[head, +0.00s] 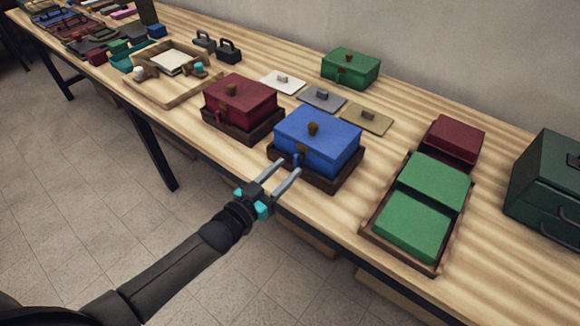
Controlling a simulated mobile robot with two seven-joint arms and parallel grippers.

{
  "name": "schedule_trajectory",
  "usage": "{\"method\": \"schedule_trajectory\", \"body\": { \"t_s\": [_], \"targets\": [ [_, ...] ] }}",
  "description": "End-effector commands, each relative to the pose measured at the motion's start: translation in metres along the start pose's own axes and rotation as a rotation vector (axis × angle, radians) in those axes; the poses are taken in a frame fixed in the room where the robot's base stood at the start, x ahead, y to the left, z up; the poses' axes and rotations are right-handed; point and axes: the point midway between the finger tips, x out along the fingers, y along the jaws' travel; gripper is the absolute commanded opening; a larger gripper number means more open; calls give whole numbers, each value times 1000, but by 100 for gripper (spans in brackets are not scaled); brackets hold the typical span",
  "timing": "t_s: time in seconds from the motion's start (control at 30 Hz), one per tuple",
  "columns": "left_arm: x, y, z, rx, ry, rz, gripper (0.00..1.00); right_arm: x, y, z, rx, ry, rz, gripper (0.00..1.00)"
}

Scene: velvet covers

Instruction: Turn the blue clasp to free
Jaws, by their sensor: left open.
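The blue velvet box (322,138) sits on a dark wooden base on the table, with a brown knob on its lid. Its small blue clasp (280,161) shows at the left end of its front side, next to a brown fitting (299,154). Which way the clasp is turned is too small to tell. My left gripper (284,170) is open and empty. Its two fingers point toward the clasp at the front of the blue box; whether a finger touches it I cannot tell. My right gripper is not in view.
A red box (240,101) on a base stands close left of the blue one. A green box (351,68) and flat lids (366,118) lie behind. A tray of green blocks (371,220) is at right. The table's front edge runs below the boxes.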

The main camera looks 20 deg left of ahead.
Motion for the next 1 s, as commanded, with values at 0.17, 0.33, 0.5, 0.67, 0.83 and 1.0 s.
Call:
{"method": "schedule_trajectory", "body": {
  "t_s": [0.17, 0.33, 0.5, 0.67, 0.83, 1.0],
  "targets": [
    [18, 0, 0, 0, 1, 1, 48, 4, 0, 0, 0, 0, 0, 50],
    [24, 0, 0, 0, -1, 0, 48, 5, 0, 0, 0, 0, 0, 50],
    [24, 0, 0, 0, -1, 0, 48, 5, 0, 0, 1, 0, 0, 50],
    [24, 0, 0, 0, 0, 0, 38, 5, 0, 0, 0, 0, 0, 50],
    [24, 0, 0, 1, 0, 0, 19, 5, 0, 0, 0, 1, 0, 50],
    [24, 0, 0, 1, 0, 0, 0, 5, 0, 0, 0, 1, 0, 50]
  ]
}}
